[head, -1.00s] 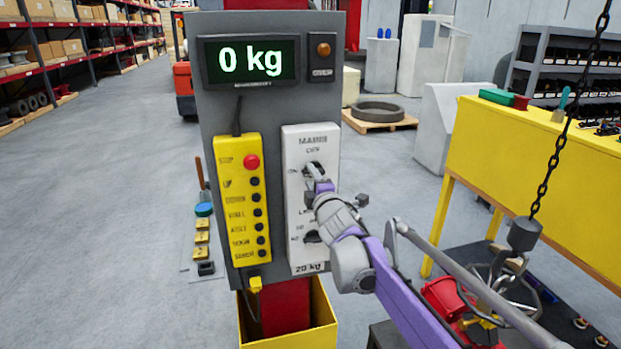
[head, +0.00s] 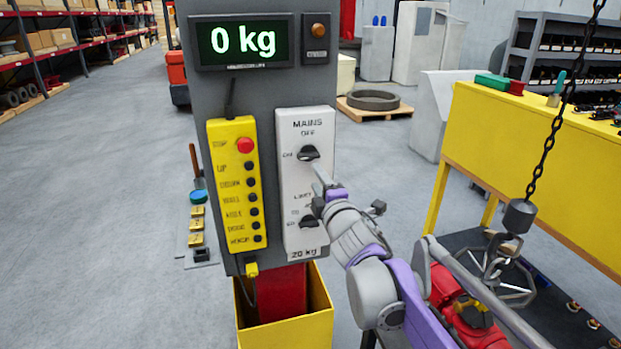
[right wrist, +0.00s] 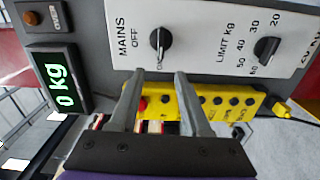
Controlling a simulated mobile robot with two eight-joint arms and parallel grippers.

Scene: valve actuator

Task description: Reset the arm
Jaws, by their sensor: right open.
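The white switch panel (head: 291,190) carries a black MAINS knob (head: 308,152) and a black LIMIT knob (head: 309,221). In the right wrist view the MAINS knob (right wrist: 161,42) has its handle in line with the ON mark. The LIMIT knob (right wrist: 266,48) points toward the 60 mark. My right gripper (head: 320,180) is open and empty in front of the panel, just below the MAINS knob and apart from it. Its two fingers (right wrist: 160,85) show spread in the right wrist view. My left gripper is not in view.
The display (head: 245,40) reads 0 kg, beside an unlit-looking amber lamp (head: 318,30). A yellow button pendant (head: 233,195) hangs left of the panel. A chain with a hook (head: 519,218) hangs at the right, near a yellow bench (head: 540,160). The floor at left is open.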

